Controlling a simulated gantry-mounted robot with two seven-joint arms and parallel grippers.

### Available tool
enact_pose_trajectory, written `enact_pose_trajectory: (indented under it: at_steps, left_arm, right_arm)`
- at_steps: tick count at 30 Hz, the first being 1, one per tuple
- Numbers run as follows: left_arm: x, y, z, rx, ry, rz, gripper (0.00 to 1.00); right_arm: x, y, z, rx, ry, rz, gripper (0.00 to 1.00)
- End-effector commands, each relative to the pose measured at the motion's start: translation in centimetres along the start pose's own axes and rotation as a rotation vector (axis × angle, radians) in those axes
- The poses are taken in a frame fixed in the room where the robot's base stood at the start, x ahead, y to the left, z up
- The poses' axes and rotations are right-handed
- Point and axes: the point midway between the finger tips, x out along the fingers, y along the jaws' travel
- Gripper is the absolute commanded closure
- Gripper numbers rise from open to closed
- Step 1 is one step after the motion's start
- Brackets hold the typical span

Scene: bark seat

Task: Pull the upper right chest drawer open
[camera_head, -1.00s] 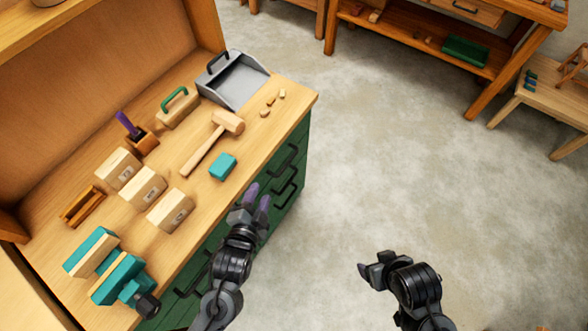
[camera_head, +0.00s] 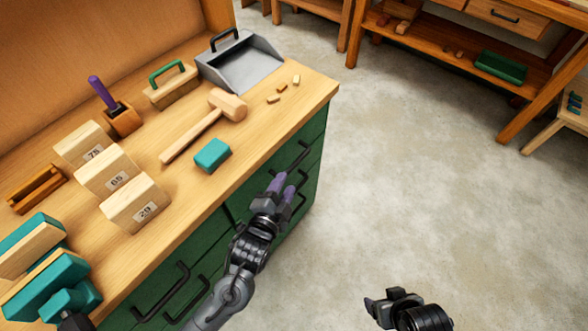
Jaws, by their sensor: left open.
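The green chest (camera_head: 215,238) stands under the wooden bench top. Its upper right drawer (camera_head: 262,176) looks closed, with a dark bar handle (camera_head: 300,154) on its front. My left gripper (camera_head: 281,184) has purple fingertips and is open. Its tips are just in front of the right-hand drawer fronts, close below the left end of the upper handle; I cannot tell whether they touch it. The gripper partly hides a lower handle (camera_head: 298,203). My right gripper (camera_head: 374,303) hangs over the floor at the lower right, away from the chest; its opening is unclear.
On the bench top lie a mallet (camera_head: 205,125), a teal block (camera_head: 212,155), a dustpan (camera_head: 243,66), several numbered wooden blocks (camera_head: 107,171) and a teal vise (camera_head: 50,285). More dark handles (camera_head: 165,290) are at the lower left. The floor (camera_head: 420,190) right of the chest is clear.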

Motion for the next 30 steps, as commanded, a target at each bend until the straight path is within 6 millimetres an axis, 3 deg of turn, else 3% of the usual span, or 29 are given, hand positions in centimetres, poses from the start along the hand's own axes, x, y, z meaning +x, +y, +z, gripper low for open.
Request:
enact_pose_trajectory:
  at_steps: [6,15,28,30]
  left_arm:
    - [3.8,0.2,0.2,-0.001,0.000,-0.002,0.60]
    - [7.3,0.1,0.1,-0.002,0.000,-0.001,0.60]
    - [8.0,0.0,0.0,-0.002,0.000,0.000,0.60]
    - [8.0,0.0,0.0,-0.002,0.000,0.000,0.68]
  right_arm:
    - [1.8,0.1,0.6,-0.005,-0.001,0.004,0.26]
    - [3.1,0.2,1.1,-0.011,-0.003,0.009,0.26]
    - [3.2,0.0,1.1,-0.005,-0.002,0.004,0.26]
    - [3.2,0.0,1.1,-0.003,-0.002,0.003,0.26]
